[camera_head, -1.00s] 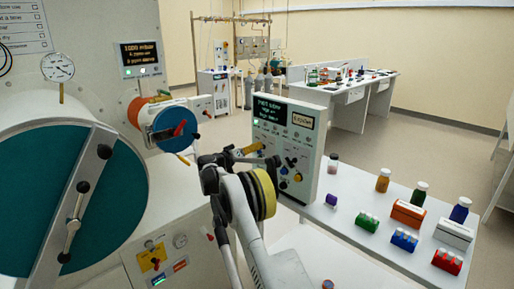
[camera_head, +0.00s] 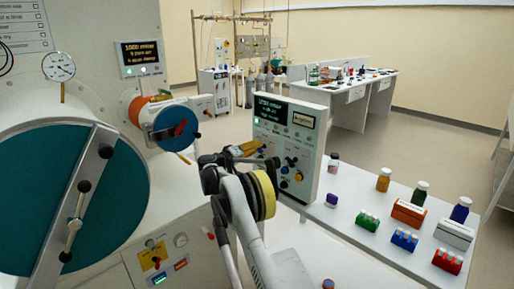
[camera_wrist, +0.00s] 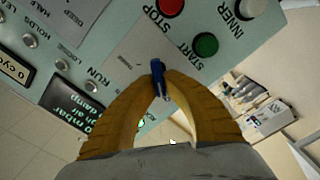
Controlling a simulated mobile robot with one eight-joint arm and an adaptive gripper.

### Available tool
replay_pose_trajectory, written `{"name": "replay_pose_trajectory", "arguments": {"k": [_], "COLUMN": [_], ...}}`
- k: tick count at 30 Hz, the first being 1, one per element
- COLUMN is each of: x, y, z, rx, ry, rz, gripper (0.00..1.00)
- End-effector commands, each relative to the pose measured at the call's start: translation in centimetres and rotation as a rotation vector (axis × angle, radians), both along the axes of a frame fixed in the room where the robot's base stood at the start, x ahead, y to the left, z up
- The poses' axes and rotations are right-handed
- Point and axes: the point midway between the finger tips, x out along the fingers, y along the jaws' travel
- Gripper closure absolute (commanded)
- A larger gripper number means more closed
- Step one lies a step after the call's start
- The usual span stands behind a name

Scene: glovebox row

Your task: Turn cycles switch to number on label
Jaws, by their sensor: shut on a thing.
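The control panel (camera_head: 310,155) stands upright on the white bench, with a dark display, a cycles label (camera_head: 303,121), buttons and knobs. My gripper (camera_head: 262,147) is at its left part. In the wrist view the panel shows upside down, and my gripper (camera_wrist: 160,80) has its yellow fingers closed around a small blue switch lever (camera_wrist: 157,70). The switch's position marks are covered or too small to read. The label (camera_wrist: 15,78) shows partly at the left edge there; the word "cycle" is legible, the number is not clear.
Near the switch are a red STOP button (camera_wrist: 169,7), a green START button (camera_wrist: 206,44) and a white INNER button (camera_wrist: 250,8). The glovebox with its large teal door (camera_head: 35,200) is at left. Several bottles and coloured racks (camera_head: 404,240) stand on the bench at right.

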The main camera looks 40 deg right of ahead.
Motion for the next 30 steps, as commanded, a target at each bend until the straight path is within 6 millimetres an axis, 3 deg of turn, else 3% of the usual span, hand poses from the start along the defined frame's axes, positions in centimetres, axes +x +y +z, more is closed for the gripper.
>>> {"name": "replay_pose_trajectory", "arguments": {"k": [5,6,7,8,16,20,30], "x": [0.0,0.0,0.0,0.0,0.0,0.0,-0.6], "y": [-0.1,-0.1,-0.1,-0.1,0.0,1.1,8.3], "z": [0.0,0.0,0.0,0.0,0.0,0.0,0.0], "rx": [-0.001,-0.001,0.000,0.000,0.000,0.000,0.000], "ry": [0.000,0.000,-0.001,-0.001,-0.001,-0.001,-0.001], "rz": [-0.001,-0.001,0.000,0.000,0.000,0.001,0.002], "gripper": [1.00,0.79,0.69,0.68,0.68,0.68,0.68]}}
